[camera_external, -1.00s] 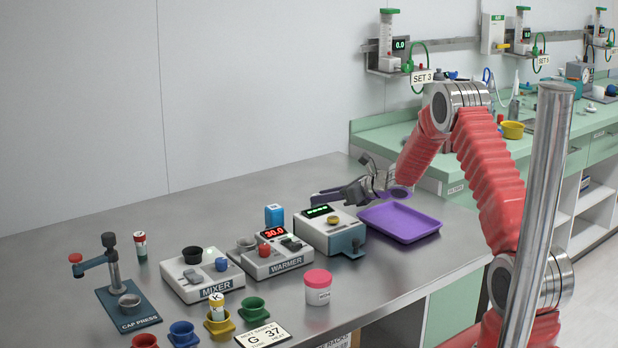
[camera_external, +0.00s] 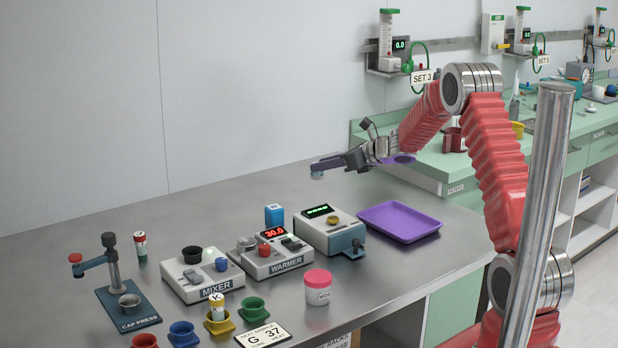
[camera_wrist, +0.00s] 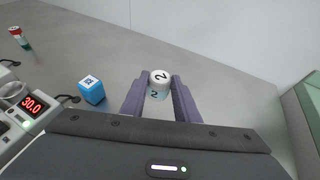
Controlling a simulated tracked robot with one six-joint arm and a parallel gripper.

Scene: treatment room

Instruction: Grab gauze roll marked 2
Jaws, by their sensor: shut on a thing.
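The gauze roll marked 2 (camera_wrist: 159,81) is a small white cylinder with a black 2 on its top and another on its pale blue side. My gripper (camera_wrist: 160,92) is shut on it, with one purple finger on each side, in the wrist view. In the external view my gripper (camera_external: 326,166) is raised above the steel bench, and the roll (camera_external: 317,175) shows only as a small pale piece at the fingertips.
Below are a grey device with a green display (camera_external: 330,228), a purple tray (camera_external: 400,222), a blue box (camera_external: 274,215), the warmer (camera_external: 271,256) and the mixer (camera_external: 201,273). A white jar with a pink lid (camera_external: 318,287) stands in front. The bench behind the blue box is clear.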

